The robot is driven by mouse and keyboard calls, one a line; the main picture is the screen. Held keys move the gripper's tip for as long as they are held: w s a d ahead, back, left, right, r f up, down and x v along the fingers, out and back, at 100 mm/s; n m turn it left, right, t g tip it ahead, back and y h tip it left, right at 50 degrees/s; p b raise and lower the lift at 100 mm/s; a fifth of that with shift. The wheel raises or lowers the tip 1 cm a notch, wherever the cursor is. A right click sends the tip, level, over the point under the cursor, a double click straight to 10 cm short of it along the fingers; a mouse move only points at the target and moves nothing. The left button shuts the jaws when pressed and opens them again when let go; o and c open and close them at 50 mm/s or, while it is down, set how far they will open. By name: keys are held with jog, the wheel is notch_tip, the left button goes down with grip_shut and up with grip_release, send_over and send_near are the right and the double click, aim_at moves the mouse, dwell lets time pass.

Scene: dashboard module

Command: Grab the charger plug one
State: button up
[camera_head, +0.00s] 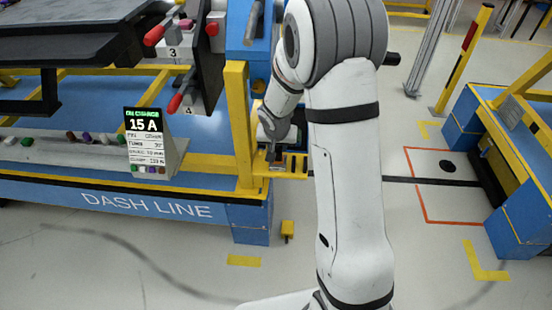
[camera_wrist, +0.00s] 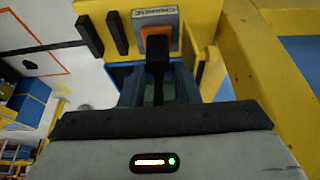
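An orange charger plug (camera_wrist: 157,35), labelled by a grey plate (camera_wrist: 155,16) whose text seems to read "CHARGE", sits at a yellow bracket (camera_wrist: 205,20) in the wrist view. My gripper (camera_wrist: 158,65) points at it, with a dark part of the gripper or plug directly in front of the orange body and hiding most of it. In the head view my gripper (camera_head: 273,155) is low over the yellow bracket at the end of the dash line, and the plug itself is too small to make out. I cannot tell whether the fingers touch the plug.
Two black slots or bars (camera_wrist: 103,32) are beside the plug on the bracket. A yellow post (camera_head: 238,125) stands close left of my gripper. A display reading 15 A (camera_head: 146,125) stands on the blue bench (camera_head: 90,192). Red-handled tools (camera_head: 182,100) hang above.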

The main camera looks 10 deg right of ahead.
jog(key=x, duration=0.3)
jog(key=shift+r, duration=0.1)
jog(key=shift+c, duration=0.2)
jog(key=shift+s, duration=0.1)
grip_shut()
